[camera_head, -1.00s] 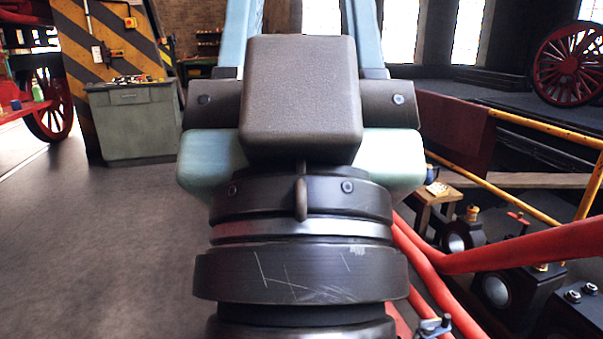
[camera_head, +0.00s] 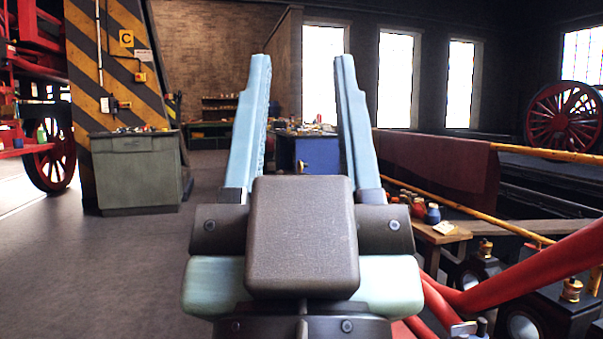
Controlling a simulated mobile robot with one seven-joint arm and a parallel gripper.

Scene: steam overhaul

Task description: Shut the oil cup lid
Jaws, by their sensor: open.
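My gripper (camera_head: 303,62) fills the middle of the head view. Its two long pale blue fingers point up and away, wide apart, with nothing between them. Small brass cups stand on dark blocks at the lower right: one (camera_head: 485,248) farther back, another (camera_head: 571,289) nearer the right edge. They look like oil cups. They are too small to tell whether a lid is open or shut. My gripper is left of them and not touching them.
A red bar (camera_head: 530,268) slants across the blocks. A wooden table (camera_head: 432,236) holds small bottles. A yellow rail (camera_head: 510,229) runs along the right. A grey-green cabinet (camera_head: 137,175) stands left, with open floor (camera_head: 110,270) in front.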

